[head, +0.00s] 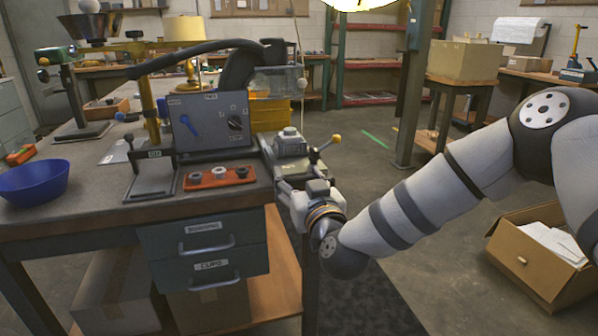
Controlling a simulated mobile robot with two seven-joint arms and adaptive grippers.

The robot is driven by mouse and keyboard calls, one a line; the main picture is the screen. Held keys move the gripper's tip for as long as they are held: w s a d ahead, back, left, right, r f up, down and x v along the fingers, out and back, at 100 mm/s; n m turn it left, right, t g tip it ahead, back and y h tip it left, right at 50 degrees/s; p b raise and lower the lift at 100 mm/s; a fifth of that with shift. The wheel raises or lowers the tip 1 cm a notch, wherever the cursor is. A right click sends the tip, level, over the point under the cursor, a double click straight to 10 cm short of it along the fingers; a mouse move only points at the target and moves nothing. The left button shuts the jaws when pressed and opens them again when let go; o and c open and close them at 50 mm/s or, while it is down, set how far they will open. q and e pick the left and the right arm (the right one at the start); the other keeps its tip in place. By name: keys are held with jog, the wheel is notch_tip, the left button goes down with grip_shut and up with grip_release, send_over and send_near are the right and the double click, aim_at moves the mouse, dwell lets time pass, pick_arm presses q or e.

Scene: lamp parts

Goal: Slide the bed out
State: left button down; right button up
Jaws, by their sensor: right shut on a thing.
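A small grey machine (290,142) stands at the right end of the workbench, with a block on top and a lever with a yellow knob (336,139) at its right. Its low grey base is the likeliest bed, but I cannot make out a separate sliding part clearly. My right gripper (284,187) is at the front of this machine, by the bench's right edge. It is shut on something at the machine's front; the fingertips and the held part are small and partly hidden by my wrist. My left gripper is not in view.
A blue bowl (34,182) is at the bench's left. Drawers (205,247) are below the bench. An open cardboard box (543,262) is on the floor at right.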

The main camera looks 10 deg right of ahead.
jog(key=shift+s+a+f, duration=0.15)
jog(key=shift+a+f, duration=0.1)
jog(key=o, duration=1.5)
jog(key=shift+c, duration=0.2)
jog(key=shift+s+r, duration=0.1)
jog(key=shift+r, duration=0.1)
jog(key=s, duration=1.2)
jog(key=shift+d, duration=0.25)
